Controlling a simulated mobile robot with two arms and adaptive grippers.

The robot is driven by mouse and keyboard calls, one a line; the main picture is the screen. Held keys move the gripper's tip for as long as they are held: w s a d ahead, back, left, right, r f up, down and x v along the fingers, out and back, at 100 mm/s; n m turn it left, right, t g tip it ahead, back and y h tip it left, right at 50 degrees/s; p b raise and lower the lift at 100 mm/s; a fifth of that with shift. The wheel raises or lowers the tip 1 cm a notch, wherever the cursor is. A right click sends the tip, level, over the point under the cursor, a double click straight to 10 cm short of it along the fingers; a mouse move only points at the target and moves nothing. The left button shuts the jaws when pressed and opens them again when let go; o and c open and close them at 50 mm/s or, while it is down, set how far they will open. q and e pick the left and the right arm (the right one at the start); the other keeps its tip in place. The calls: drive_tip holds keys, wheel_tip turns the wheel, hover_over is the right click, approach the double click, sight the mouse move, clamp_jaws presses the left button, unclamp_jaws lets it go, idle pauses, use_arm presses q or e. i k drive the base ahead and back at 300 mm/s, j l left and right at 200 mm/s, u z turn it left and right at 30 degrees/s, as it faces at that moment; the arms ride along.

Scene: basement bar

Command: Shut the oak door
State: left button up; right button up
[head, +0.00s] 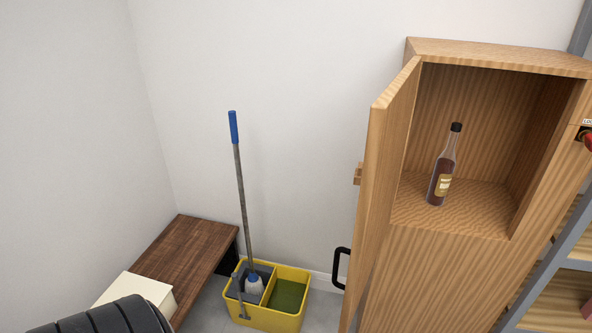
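The oak door (384,165) stands open in the head view, swung out to the left of the oak cabinet (440,270). Its edge faces me, and a small wooden piece (358,174) sticks out from its left side. A black handle (340,268) shows lower at the door's left. The open upper compartment holds a dark bottle (441,170) with a cream label, standing upright and slightly tilted in the picture. Neither of my grippers is in view.
A yellow mop bucket (275,316) with a blue-handled mop (240,185) stands on the floor left of the door. A dark wooden bench (195,250) bears a cream box (135,290). Grey metal shelving (545,278) stands at the right.

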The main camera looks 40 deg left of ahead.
sight(390, 117)
drive_tip(key=k+j, duration=0.2)
drive_tip(key=j, duration=0.15)
drive_tip(key=k+j, duration=0.15)
drive_tip(key=j, duration=0.25)
drive_tip(key=k+j, duration=0.2)
drive_tip(key=j, duration=0.15)
drive_tip(key=k+j, duration=0.15)
drive_tip(key=j, duration=0.2)
